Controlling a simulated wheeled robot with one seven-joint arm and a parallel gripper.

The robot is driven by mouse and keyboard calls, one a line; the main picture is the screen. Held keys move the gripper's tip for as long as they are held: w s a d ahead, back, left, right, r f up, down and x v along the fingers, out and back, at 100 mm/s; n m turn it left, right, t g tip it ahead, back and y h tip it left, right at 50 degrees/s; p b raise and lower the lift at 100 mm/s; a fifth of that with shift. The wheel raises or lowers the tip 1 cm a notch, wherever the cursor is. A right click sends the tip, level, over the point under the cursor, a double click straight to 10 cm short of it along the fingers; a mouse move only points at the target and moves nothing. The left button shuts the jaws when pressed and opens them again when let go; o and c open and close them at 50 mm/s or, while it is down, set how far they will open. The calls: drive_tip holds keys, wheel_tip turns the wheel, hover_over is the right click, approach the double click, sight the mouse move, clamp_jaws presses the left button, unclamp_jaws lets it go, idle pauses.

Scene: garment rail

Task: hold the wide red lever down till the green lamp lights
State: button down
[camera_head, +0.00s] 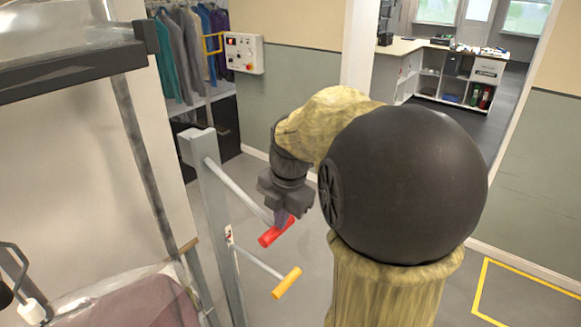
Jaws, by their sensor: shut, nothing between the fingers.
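The red lever (268,237) is a red grip at the end of a grey rod, which slopes down from a grey upright post (215,215). My gripper (282,221) is shut and empty, pointing down at the red grip. Its fingertips overlap the grip's upper part and seem to be on it or just above it; contact is hard to tell. The fingers hide part of the grip. I cannot make out a lit green lamp anywhere in view.
A second lever with a yellow grip (287,283) sits lower on the same post. A white control box (244,53) hangs on the back wall. Hanging garments (185,55) are at the back left. Yellow floor tape (483,290) marks the right. Open floor lies around the levers.

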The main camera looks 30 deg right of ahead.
wheel_tip(320, 180, up, 14)
drive_tip(key=s+d+p, duration=0.1)
drive_tip(key=s, duration=0.2)
drive_tip(key=shift+d+f, duration=0.15)
drive_tip(key=shift+f, duration=0.05)
idle(0.3)
drive_tip(key=shift+w, duration=0.1)
